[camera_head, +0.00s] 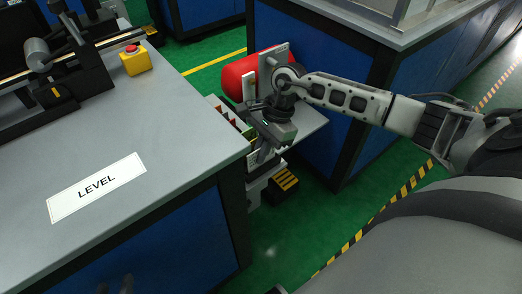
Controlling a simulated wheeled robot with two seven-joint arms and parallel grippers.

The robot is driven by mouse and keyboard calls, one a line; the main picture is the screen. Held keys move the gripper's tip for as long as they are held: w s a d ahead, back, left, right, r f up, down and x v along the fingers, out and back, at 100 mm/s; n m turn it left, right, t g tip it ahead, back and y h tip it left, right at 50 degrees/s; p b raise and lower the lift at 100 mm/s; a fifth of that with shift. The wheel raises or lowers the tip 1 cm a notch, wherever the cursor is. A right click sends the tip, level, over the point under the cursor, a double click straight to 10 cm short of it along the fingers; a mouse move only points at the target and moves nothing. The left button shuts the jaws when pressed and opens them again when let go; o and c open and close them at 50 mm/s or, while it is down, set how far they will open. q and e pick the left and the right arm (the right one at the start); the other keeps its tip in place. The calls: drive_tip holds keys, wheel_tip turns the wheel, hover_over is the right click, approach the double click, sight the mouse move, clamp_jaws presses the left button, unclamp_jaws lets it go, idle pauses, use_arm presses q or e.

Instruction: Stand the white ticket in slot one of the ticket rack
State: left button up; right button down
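The ticket rack (229,113) stands on a low stand just past the right edge of the grey table. Its slots hold upright tickets with green, red and pale parts. The table edge and my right arm hide much of it. My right gripper (262,152) points down at the near end of the rack. A pale sliver shows by its fingers; I cannot tell whether this is the white ticket, or whether the fingers are closed on it.
A red roll (236,77) stands behind the rack. A blue cabinet (325,75) stands behind my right arm.

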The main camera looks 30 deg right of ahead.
drive_tip(key=c, duration=1.6)
unclamp_jaws()
drive_tip(key=v, duration=1.6)
drive_tip(key=shift+a, duration=0.1)
drive_tip(key=shift+s, duration=0.1)
